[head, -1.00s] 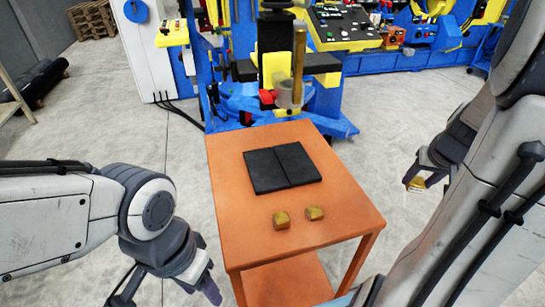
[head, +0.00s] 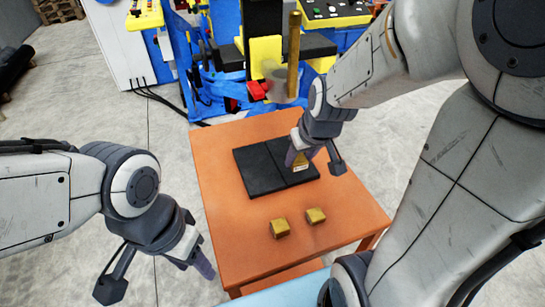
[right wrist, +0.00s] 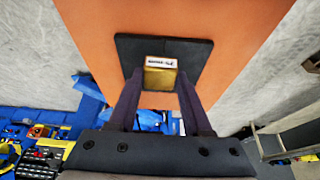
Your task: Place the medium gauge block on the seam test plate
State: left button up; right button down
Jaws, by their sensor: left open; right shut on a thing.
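The seam test plate (head: 256,177) is a flat black plate with a line across it, lying on the orange table. My right gripper (head: 315,164) is over the plate's right part, shut on a brass gauge block (head: 301,165). In the right wrist view the block (right wrist: 160,78) sits between the fingertips in front of the black plate (right wrist: 130,50); its white label is too small to read surely. I cannot tell whether the block touches the plate. My left gripper (head: 157,279) is open and empty, left of the table.
Two other brass blocks (head: 280,229) (head: 316,215) stand on the orange table (head: 235,225) in front of the plate. A blue, yellow and black machine (head: 265,60) with an upright brass-coloured rod stands behind the table. The table's front left is clear.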

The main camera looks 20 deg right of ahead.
jog(key=shift+a, duration=0.55)
jog(key=w+f, duration=0.2)
jog(key=w, duration=0.1)
jog(key=w+f, duration=0.2)
jog(key=w, duration=0.2)
jog(key=w+f, duration=0.3)
jog(key=w, duration=0.1)
jog(key=shift+w+p, duration=0.2)
jog(key=shift+p, duration=0.2)
jog(key=shift+f+b, duration=0.85)
jog(key=shift+f, duration=1.15)
jog(key=shift+f, duration=0.15)
jog(key=shift+c, duration=1.7)
grip_release()
